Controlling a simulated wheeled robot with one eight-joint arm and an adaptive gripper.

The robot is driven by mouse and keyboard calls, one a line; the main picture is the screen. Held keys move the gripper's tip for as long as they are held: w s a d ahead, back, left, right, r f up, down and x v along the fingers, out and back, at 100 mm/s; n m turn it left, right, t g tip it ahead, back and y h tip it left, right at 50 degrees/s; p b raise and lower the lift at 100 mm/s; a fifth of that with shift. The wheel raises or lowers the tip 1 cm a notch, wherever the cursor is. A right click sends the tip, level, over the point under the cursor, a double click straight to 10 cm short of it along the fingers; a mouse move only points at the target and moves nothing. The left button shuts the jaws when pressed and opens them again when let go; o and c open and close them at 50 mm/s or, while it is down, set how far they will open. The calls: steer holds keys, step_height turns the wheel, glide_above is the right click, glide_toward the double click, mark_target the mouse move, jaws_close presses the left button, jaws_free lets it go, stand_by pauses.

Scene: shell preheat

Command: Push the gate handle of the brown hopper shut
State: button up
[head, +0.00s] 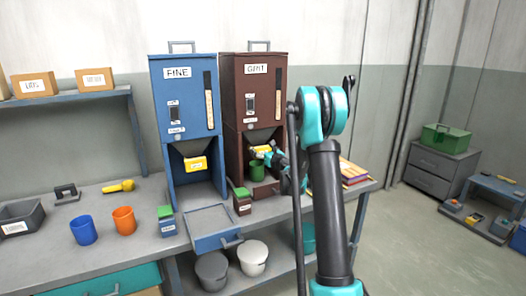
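The brown hopper (235,95) stands upright on the bench, right of the blue one, with a label that seems to read "GRIT". A yellow piece (261,149), which looks like its gate handle, shows in the opening under its body. My gripper (262,157) is in front of that opening, close to the yellow piece. I cannot tell whether they touch. The fingers are small and partly hidden by my arm, so open or shut is unclear. A green cup (257,173) appears inside the opening, below the gate.
The blue "FINE" hopper (185,90) stands to the left with its own yellow gate piece (195,164). A grey-topped blue tray or drawer (212,222) juts out at the bench front. Small green-topped containers (166,222), (242,201) stand near the hoppers. Books (352,173) lie right.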

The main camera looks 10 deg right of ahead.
steer(key=o, duration=0.4)
steer(key=v, duration=1.2)
steer(key=s+a+f+n+g+y, duration=0.15)
steer(key=s+a+n+g, duration=0.3)
steer(key=s+n, duration=0.5)
steer(key=s+a+f+n+g+h, duration=0.1)
steer(key=s+a+f+n+g, duration=0.3)
steer(key=s+n, duration=0.55)
steer(key=s+d+f+n+g+h, duration=0.1)
steer(key=s+d+f+n+h, duration=0.1)
steer(key=s, duration=0.6)
steer(key=s+d+f+n+g+h, duration=0.2)
steer(key=s+d+f+n, duration=0.1)
steer(key=s+n, duration=0.4)
steer(key=s+d+f+n+g+h, duration=0.1)
steer(key=s+d+f+n+h, duration=0.1)
steer(key=s, duration=0.7)
steer(key=shift+s+d+f+n+g, duration=0.15)
steer(key=shift+d+f+n, duration=0.2)
steer(key=shift+f+n, duration=0.25)
steer(key=shift+w+d+f+n+g, duration=0.1)
steer(key=shift+d+f+n, duration=0.3)
steer(key=shift+f+n, duration=0.15)
